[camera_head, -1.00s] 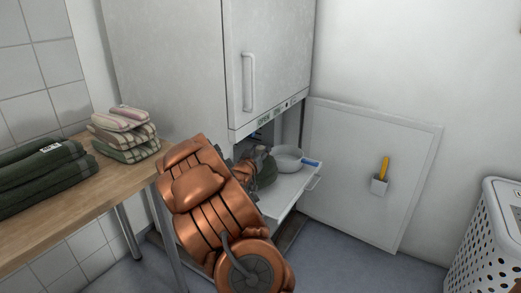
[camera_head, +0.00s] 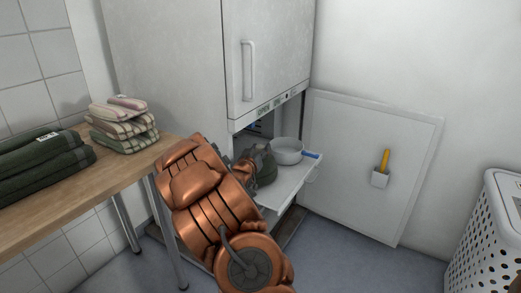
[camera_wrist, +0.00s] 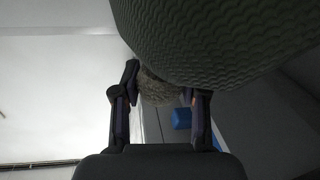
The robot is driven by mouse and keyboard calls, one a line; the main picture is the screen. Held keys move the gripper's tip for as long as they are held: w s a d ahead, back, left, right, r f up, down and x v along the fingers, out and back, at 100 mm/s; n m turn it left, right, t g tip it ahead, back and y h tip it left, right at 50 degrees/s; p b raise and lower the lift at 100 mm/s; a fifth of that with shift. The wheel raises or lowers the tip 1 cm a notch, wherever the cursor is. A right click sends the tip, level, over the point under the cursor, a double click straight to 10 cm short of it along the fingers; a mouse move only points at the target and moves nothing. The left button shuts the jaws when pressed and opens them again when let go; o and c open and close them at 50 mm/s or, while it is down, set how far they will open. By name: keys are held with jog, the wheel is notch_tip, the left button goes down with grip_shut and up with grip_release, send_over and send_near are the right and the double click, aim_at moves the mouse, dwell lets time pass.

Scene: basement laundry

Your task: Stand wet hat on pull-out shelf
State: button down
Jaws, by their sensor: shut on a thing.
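The wet hat is a dark green knitted hat (camera_wrist: 225,38) with a grey-brown pompom (camera_wrist: 158,90). My gripper (camera_wrist: 165,84) is shut on the pompom, one finger on each side, in the wrist view. In the head view the hat (camera_head: 266,168) shows beyond my copper arm, over the left part of the white pull-out shelf (camera_head: 285,191). My gripper (camera_head: 244,166) is partly hidden there by the arm. I cannot tell whether the hat's brim touches the shelf.
A white bowl (camera_head: 286,150) with a blue handle (camera_head: 311,155) is on the shelf, just right of the hat. The tall white cabinet (camera_head: 270,60) rises above the shelf. A wooden table (camera_head: 100,180) with folded towels (camera_head: 123,125) is at left, a white basket (camera_head: 490,235) at right.

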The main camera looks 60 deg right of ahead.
jog(key=shift+f, duration=0.45)
jog(key=c, duration=0.5)
grip_release()
jog(key=shift+c, duration=0.2)
jog(key=shift+a, duration=0.1)
jog(key=v, duration=0.7)
jog(key=shift+a, duration=0.2)
